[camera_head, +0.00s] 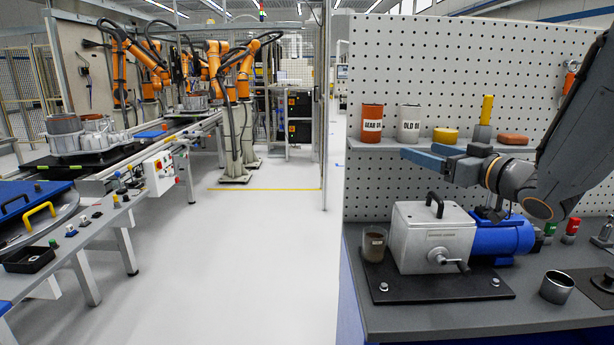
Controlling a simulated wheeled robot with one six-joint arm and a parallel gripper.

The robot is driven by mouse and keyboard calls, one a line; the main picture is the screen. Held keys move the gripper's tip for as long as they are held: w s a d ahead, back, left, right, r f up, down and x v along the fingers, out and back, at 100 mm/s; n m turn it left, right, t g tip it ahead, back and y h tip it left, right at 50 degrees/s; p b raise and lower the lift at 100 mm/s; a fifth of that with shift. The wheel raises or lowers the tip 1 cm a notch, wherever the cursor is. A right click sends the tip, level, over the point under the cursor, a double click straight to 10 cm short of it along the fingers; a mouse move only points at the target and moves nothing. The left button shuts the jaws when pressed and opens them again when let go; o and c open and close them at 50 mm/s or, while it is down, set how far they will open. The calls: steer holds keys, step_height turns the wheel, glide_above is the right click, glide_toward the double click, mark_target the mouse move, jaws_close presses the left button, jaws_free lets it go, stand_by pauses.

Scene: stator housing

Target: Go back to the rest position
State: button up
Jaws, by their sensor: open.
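My gripper (428,153) is at the end of my arm, which comes in from the right edge. It points left in front of the pegboard, above the grey gearbox housing (422,240) and its blue motor (505,236). Its blue-grey fingers are apart with nothing visible between them. It is apart from the housing's black handle (435,203) below it. My wrist hides part of the shelf and pegboard.
The shelf (385,145) holds an orange can (372,123), a white can (410,122) and other small items. A brown cup (374,244) stands left of the housing. A metal cup (557,287) stands on the grey bench. A conveyor line (150,140) is left; open floor lies between.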

steer(key=s+f+m+g+h, duration=0.2)
steer(key=f+g+h, duration=0.15)
steer(key=f, duration=0.45)
steer(key=s+f+m+g+h, duration=0.25)
steer(key=f+h, duration=0.25)
steer(key=f, duration=0.4)
steer(key=s+a+f+g, duration=0.4)
steer(key=s+f, duration=0.1)
steer(key=s, duration=0.5)
steer(key=s+a+f+g, duration=0.4)
steer(key=s+f+g, duration=0.1)
steer(key=s, duration=0.4)
steer(key=shift+s+f+m+y, duration=0.15)
steer(key=shift+s+m+y, duration=0.2)
